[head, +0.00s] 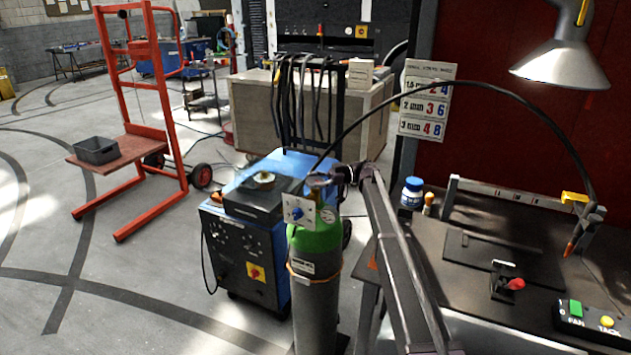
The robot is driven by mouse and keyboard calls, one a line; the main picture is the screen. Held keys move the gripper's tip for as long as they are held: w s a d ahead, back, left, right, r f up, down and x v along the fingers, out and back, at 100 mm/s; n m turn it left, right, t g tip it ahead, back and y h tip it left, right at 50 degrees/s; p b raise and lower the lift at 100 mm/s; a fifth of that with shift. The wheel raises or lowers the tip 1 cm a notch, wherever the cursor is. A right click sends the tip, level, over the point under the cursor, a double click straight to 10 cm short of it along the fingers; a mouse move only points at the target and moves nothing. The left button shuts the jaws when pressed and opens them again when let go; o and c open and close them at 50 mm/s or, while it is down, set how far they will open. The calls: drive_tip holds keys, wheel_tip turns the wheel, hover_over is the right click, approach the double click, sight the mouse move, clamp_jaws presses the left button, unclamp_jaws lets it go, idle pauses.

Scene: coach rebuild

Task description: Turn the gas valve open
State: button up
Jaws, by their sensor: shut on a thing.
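The gas cylinder (316,318) stands upright in the middle, grey with a green shoulder (316,243). On its top is the gas valve (318,179), a small blue-grey handwheel. A white plate with a blue knob (297,213) sits just below it, at the front. My arm reaches up from the lower right, and my gripper (332,178) is at the right side of the valve, shut on it. The fingertips are dark and small here, so their exact hold on the rim is hard to make out. I cannot tell how far the valve is turned.
A blue welding machine (245,255) stands close left of the cylinder. A black hose (440,88) arches from the valve area over to a torch (577,230) at the right bench (460,290). A lamp (565,60) hangs above the bench. Open floor lies at left.

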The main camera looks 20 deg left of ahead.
drive_tip(key=shift+a, duration=0.1)
idle(0.4)
drive_tip(key=o, duration=0.9)
drive_tip(key=shift+v, duration=3.75)
drive_tip(key=shift+w+a, duration=0.1)
